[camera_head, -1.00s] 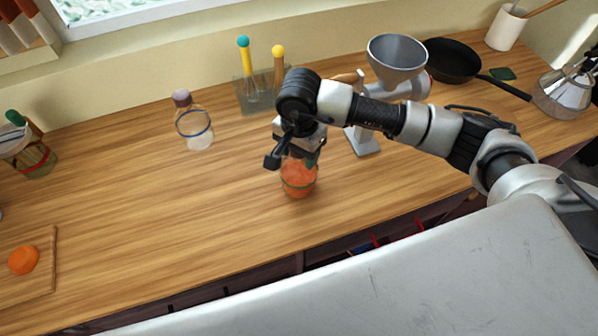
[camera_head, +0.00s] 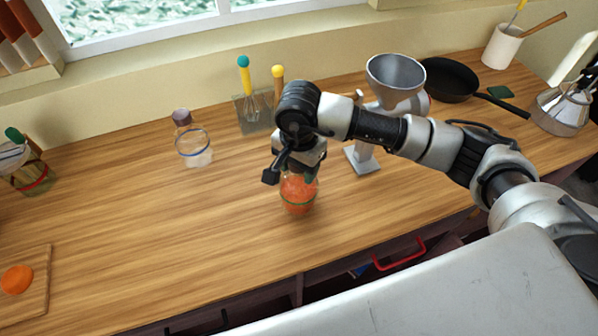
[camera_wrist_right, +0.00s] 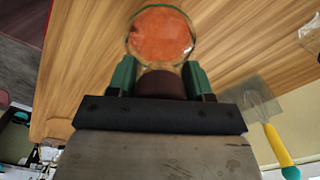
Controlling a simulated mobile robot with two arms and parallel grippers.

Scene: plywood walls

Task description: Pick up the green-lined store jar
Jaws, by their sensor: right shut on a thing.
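The green-lined store jar (camera_head: 298,196) is clear glass with orange contents and a green band. It is at the middle of the wooden counter in the head view, below my right gripper (camera_head: 300,168). In the right wrist view the jar (camera_wrist_right: 160,36) shows at the top with its dark brown lid (camera_wrist_right: 161,84) between the two green fingertips of the right gripper (camera_wrist_right: 161,78). The right gripper is shut on the lid end of the jar. Whether the jar's base touches the counter is hard to tell. My left gripper is not in view.
A blue-banded jar (camera_head: 194,146) stands to the left on the counter (camera_head: 130,200). Behind my arm are a utensil holder (camera_head: 252,114) and a grinder with a metal funnel (camera_head: 396,76). A pan (camera_head: 450,80) is at the back right. An orange (camera_head: 17,279) lies on a board at left.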

